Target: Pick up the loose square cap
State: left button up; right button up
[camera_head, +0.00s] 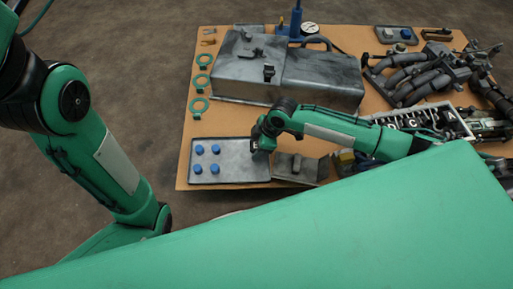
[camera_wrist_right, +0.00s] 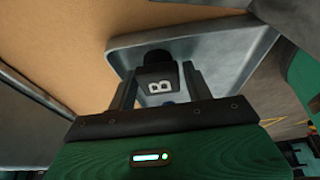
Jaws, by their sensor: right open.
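The loose square cap, dark with a white letter B, shows in the wrist view (camera_wrist_right: 159,80) between the fingers of my right gripper (camera_wrist_right: 160,92). The fingers stand open on either side of it; I cannot tell whether they touch it. A grey tray (camera_wrist_right: 125,45) lies behind the cap. In the head view my right gripper (camera_head: 259,146) is over the right edge of that grey tray (camera_head: 233,175), and the cap is small and mostly hidden there. My left arm comes in from the left, but its gripper is not in view.
Several blue pieces (camera_head: 200,150) stand in the tray's left half. A grey metal housing (camera_head: 290,75) lies behind, with green rings (camera_head: 199,106) to its left. A grey block (camera_head: 300,168) is right of the tray. A white lettered rack (camera_head: 440,112) lies farther right.

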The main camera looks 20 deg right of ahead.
jog(key=c, duration=0.7)
jog(key=shift+c, duration=0.2)
